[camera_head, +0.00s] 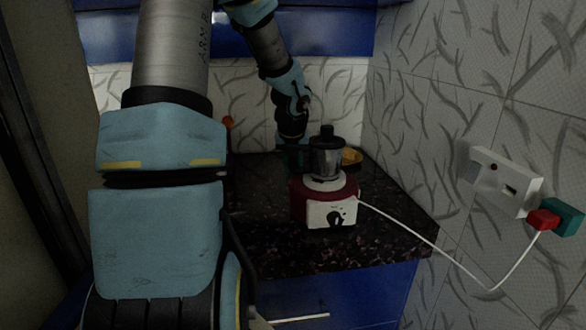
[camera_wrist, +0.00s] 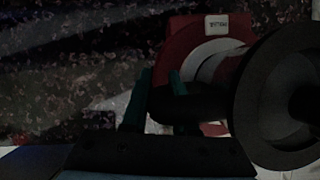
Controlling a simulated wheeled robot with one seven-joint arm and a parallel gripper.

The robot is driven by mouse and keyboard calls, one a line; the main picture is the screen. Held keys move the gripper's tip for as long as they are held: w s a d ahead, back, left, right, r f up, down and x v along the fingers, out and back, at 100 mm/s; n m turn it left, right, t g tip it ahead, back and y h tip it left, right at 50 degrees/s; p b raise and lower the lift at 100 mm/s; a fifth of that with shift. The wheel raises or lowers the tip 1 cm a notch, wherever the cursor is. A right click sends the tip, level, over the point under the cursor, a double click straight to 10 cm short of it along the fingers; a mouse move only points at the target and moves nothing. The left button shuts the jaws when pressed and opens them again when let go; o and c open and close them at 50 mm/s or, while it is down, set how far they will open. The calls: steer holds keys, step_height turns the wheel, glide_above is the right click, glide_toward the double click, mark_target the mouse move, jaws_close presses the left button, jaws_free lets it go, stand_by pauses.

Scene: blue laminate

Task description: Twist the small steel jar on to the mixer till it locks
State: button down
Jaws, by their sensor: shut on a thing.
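The small steel jar (camera_head: 326,160) with its black lid stands upright on the mixer (camera_head: 331,213), a dark red base with a white front and a black knob. In the wrist view the jar's black lid (camera_wrist: 262,98) fills the right side, and the red mixer base (camera_wrist: 178,50) shows behind it. My gripper (camera_head: 298,158) is at the left side of the jar. In the wrist view its teal fingers (camera_wrist: 160,95) are closed on the jar's black handle (camera_wrist: 200,106). I cannot tell whether the jar is locked; the seat is partly hidden.
The mixer stands on a dark speckled counter (camera_head: 265,230) in a corner, near the tiled right wall. A yellow-orange item (camera_head: 351,156) lies behind the jar. A white cord (camera_head: 420,237) runs from the mixer to the wall socket (camera_head: 503,181). The counter left of the mixer is clear.

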steer(key=c, duration=0.6)
jaws_free()
steer(key=shift+s+r, duration=0.1)
steer(key=shift+r, duration=0.1)
steer(key=p+v, duration=0.2)
steer(key=v, duration=0.8)
steer(key=shift+s+a+r, duration=0.1)
steer(key=shift+s+r, duration=0.05)
